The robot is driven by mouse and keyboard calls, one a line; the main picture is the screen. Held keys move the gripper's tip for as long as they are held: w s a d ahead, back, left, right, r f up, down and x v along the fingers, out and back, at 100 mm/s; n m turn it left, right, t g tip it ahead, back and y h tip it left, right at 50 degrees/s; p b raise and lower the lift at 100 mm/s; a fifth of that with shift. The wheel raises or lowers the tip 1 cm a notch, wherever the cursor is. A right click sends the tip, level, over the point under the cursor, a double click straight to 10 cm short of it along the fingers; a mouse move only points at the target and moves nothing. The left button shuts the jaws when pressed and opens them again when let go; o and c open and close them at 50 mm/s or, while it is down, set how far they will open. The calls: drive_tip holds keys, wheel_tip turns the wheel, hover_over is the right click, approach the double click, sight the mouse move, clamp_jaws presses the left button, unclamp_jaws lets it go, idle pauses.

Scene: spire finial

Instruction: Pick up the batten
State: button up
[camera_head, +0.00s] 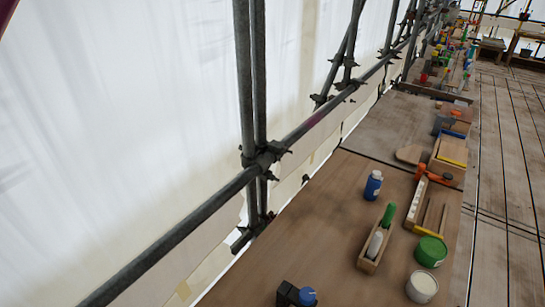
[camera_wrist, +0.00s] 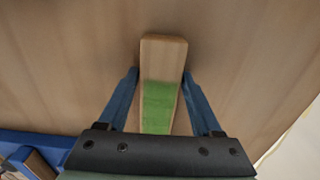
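A short wooden batten (camera_wrist: 164,55) with a broad green band shows in the wrist view. Its far end is bare wood, and its near end is hidden behind the dark body of my gripper. My gripper (camera_wrist: 162,72) has one blue finger on each side of the batten, with the tips very close to its sides. I cannot tell whether the fingers press on it or stand just apart. I cannot tell if it rests on the wooden surface. My gripper is not seen in the head view, and I cannot pick out the batten there.
A blue bottle (camera_head: 373,186), a narrow wooden box (camera_head: 367,262), a green tub (camera_head: 430,252) and a white pot (camera_head: 422,287) stand on the plank bench (camera_head: 330,225). Scaffold tubes (camera_head: 205,215) run along the left. A blue edge (camera_wrist: 40,142) shows in the wrist view.

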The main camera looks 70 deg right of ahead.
clamp_jaws()
drive_tip(key=shift+r, duration=0.2)
